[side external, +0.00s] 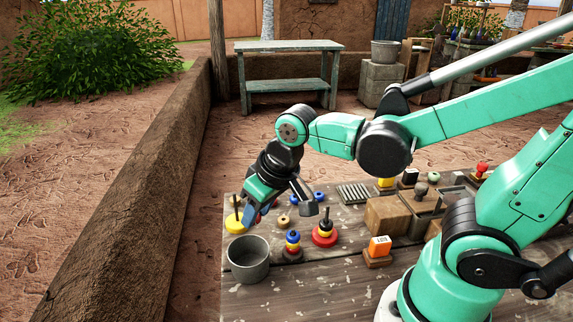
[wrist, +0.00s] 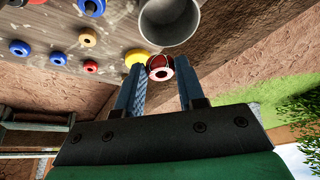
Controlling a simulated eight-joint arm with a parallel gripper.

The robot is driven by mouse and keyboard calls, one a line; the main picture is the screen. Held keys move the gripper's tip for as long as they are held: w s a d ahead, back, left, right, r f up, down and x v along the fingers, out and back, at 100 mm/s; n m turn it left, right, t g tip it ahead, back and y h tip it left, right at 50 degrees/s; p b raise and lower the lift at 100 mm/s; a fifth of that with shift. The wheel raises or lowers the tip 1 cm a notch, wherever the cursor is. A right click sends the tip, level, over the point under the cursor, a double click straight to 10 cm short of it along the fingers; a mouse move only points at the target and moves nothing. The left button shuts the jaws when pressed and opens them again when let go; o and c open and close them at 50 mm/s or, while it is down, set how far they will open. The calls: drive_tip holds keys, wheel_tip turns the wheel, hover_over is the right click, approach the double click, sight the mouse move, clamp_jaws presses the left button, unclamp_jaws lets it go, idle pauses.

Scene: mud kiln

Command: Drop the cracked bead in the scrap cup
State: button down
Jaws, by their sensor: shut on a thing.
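My gripper (wrist: 159,70) is shut on a red bead with a pale centre (wrist: 160,63), held between the fingertips in the wrist view. No crack can be made out at this size. In the side view my gripper (side external: 252,214) points down above the table's left end, and the bead cannot be made out there. The grey scrap cup (side external: 248,265) stands upright at the table's near left, below and close to the fingertips. In the wrist view the cup (wrist: 169,22) lies just beyond the bead; the two look apart.
A yellow disc with a dark peg (side external: 235,224) stands behind the cup. Two ring stacks on pegs (side external: 293,242) (side external: 324,236) stand to its right. Loose blue beads (side external: 319,196) and a tan bead (side external: 284,219) lie behind. An orange block (side external: 380,246) stands farther right.

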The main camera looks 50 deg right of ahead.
drive_tip(key=shift+c, duration=2.2)
unclamp_jaws()
drive_tip(key=shift+r, duration=0.1)
drive_tip(key=v, duration=0.5)
drive_tip(key=shift+s+r, duration=0.1)
drive_tip(key=shift+r, duration=0.1)
drive_tip(key=shift+d+f+t+h, duration=0.15)
drive_tip(key=shift+d+f+t, duration=0.35)
drive_tip(key=shift+d+t, duration=0.25)
drive_tip(key=shift+d+f+t+h, duration=0.15)
drive_tip(key=shift+d+f+t, duration=0.4)
drive_tip(key=shift+d, duration=0.25)
